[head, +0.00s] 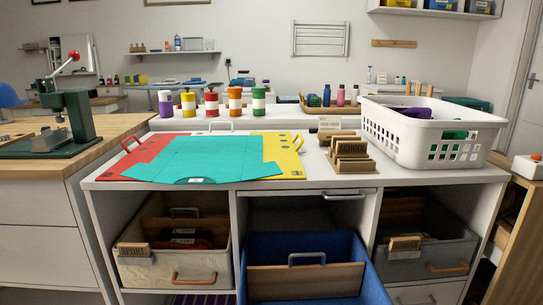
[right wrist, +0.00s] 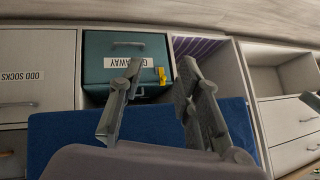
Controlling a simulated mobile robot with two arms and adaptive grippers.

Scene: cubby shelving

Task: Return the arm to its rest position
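My right gripper (right wrist: 162,72) shows in the right wrist view with its two fingers spread apart and nothing between them. A blue surface (right wrist: 60,135) lies behind the fingers, and a teal bin (right wrist: 105,72) with a label and a yellow tag is beyond their tips. Neither arm shows in the head view, and my left gripper is in no view.
The white counter (head: 330,183) holds coloured folders (head: 205,157), wooden racks (head: 350,157) and a white basket (head: 428,140). A beige bin (head: 150,271) sits in the left cubby and a grey bin (head: 425,262) in the right. A green press (head: 75,120) stands on the left bench.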

